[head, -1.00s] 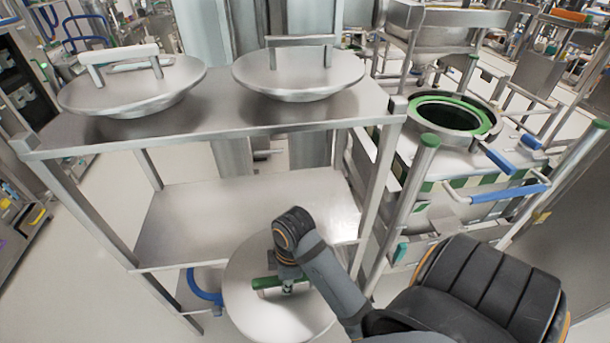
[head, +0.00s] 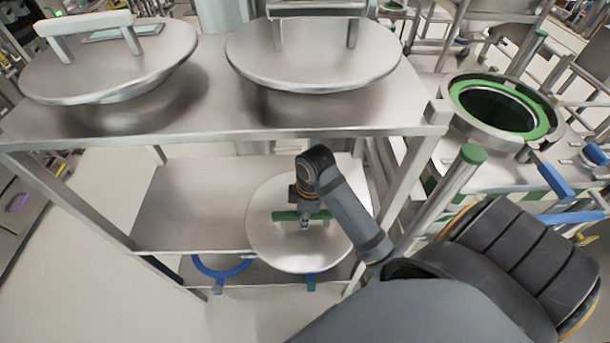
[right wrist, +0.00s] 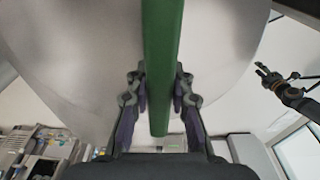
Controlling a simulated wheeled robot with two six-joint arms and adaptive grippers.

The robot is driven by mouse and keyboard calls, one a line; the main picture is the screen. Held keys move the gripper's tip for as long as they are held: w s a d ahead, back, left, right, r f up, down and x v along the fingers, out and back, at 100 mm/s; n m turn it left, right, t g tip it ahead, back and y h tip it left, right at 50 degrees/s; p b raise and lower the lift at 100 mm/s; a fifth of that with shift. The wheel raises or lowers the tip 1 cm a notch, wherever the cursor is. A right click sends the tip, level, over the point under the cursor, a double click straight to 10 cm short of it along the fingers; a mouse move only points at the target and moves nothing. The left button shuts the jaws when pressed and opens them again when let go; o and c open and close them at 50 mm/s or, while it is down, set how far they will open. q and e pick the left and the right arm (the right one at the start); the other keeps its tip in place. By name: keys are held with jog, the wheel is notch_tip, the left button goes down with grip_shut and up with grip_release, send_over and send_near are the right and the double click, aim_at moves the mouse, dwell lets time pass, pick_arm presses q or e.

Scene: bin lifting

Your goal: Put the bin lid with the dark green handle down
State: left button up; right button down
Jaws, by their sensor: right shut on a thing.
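The round steel lid (head: 285,245) with the dark green handle (head: 286,216) is at the right part of the middle shelf (head: 195,215), handle up. It covers part of the shelf's front edge; I cannot tell if it touches the shelf. My right gripper (head: 304,222) is shut on the handle, mostly hidden by its own wrist. In the right wrist view, the fingers stand on both sides of the green handle (right wrist: 162,65), with the lid (right wrist: 80,60) behind it. My left gripper (right wrist: 270,78) shows small at the right of that view, its fingers apart and empty.
Two other lids, one with a pale handle (head: 105,65) and one with a grey handle (head: 312,60), lie on the rack's top shelf (head: 220,115). A rack post (head: 405,185) stands right of the held lid. An open bin with a green rim (head: 545,110) is at right.

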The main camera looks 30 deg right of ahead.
jog(key=w+d, duration=0.1)
jog(key=w, duration=0.1)
jog(key=w+d, duration=0.1)
jog(key=w, duration=0.1)
jog(key=w+d+p, duration=0.1)
jog(key=w, duration=0.1)
jog(key=shift+d+r, duration=0.3)
jog(key=shift+d, duration=0.1)
jog(key=w+d, duration=0.1)
jog(key=w, duration=0.1)
jog(key=w+d, duration=0.1)
jog(key=w+d+p, duration=0.1)
jog(key=w, duration=0.1)
jog(key=shift+w+d+f, duration=0.15)
jog(key=shift+w, duration=0.2)
jog(key=shift+s+f+p, duration=0.1)
jog(key=shift+f+p, duration=0.35)
jog(key=shift+f, duration=1.35)
pick_arm(q)
jog(key=r, duration=0.2)
jog(key=w+r, duration=0.1)
jog(key=shift+d+r, duration=0.25)
jog(key=shift+d, duration=0.1)
pick_arm(e)
jog(key=c, duration=1.6)
grip_release()
jog(key=shift+s+f, duration=0.1)
jog(key=shift+f, duration=0.05)
jog(key=o, duration=0.4)
jog(key=shift+s, duration=0.1)
